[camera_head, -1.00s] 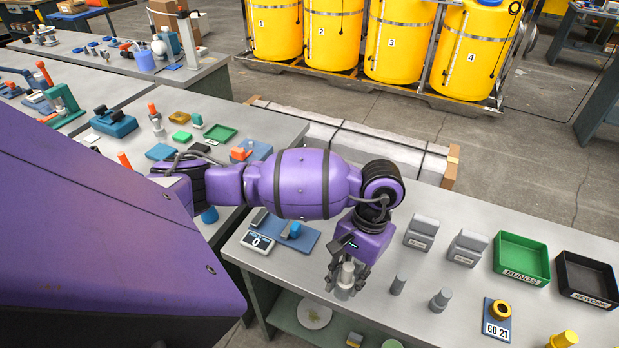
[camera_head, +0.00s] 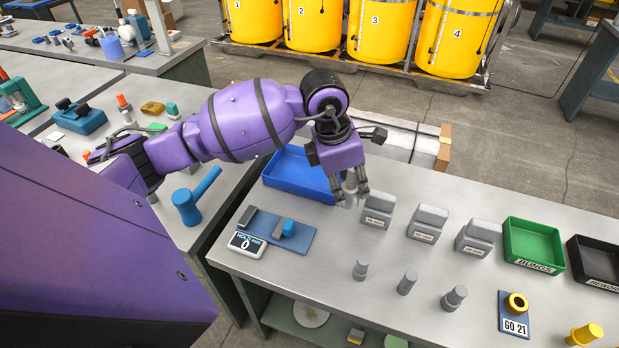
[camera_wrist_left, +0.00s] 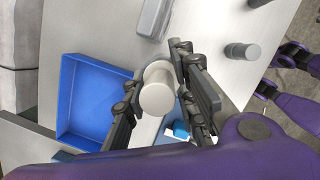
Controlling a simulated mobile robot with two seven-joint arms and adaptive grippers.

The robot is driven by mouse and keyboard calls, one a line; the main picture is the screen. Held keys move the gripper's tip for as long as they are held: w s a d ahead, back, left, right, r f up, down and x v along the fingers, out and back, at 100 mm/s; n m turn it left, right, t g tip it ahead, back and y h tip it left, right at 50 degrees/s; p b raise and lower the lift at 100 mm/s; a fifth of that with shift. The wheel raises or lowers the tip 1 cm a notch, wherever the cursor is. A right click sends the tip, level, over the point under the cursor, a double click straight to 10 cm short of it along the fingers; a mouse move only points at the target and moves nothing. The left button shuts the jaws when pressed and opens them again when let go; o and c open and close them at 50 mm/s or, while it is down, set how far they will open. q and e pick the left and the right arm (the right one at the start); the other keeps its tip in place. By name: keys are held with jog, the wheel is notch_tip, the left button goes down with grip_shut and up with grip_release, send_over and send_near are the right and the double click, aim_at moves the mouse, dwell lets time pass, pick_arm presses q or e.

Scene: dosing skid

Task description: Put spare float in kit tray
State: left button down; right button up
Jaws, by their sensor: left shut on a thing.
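My left gripper (camera_head: 350,192) is shut on a pale grey, round float (camera_head: 351,182), partly hidden by the fingers. In the left wrist view, the float's round end (camera_wrist_left: 158,97) shows between the fingers. A blue tray (camera_head: 287,180), which looks empty, is at the back left of the bench; no label shows. The gripper is by the tray's right end, with the float to the right of the tray floor. In the left wrist view the blue tray (camera_wrist_left: 72,105) is left of the float. My right gripper is not in view.
Grey boxes (camera_head: 428,222) stand right of the gripper, with grey stepped cylinders (camera_head: 407,283) in front. A blue pad (camera_head: 298,238) with a HOLD display (camera_head: 246,245) lies in front of the tray. Green BUNGS (camera_head: 533,245) and black REWORK (camera_head: 596,262) trays are farther right.

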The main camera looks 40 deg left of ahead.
pick_arm(q)
jog(key=w+a+r+n+y+b, duration=0.1)
jog(key=w+r+n+y, duration=0.15)
jog(key=n, duration=0.35)
jog(key=w+a+r+n+y+b, duration=0.1)
jog(key=w+a+r+n, duration=0.1)
jog(key=w+n, duration=0.35)
jog(key=a+f, duration=0.3)
jog(key=a, duration=0.1)
jog(key=a+f+n+p, duration=0.1)
jog(key=a+f, duration=0.2)
jog(key=a, duration=0.2)
jog(key=a+f+n, duration=0.1)
jog(key=a+f, duration=0.2)
jog(key=a, duration=0.2)
jog(key=shift+s+f+n+p, duration=0.1)
jog(key=shift+f+n+p, duration=0.15)
jog(key=shift+f+p, duration=0.1)
jog(key=x, duration=0.2)
jog(key=shift+s+d+f, duration=0.2)
jog(key=shift+f, duration=0.4)
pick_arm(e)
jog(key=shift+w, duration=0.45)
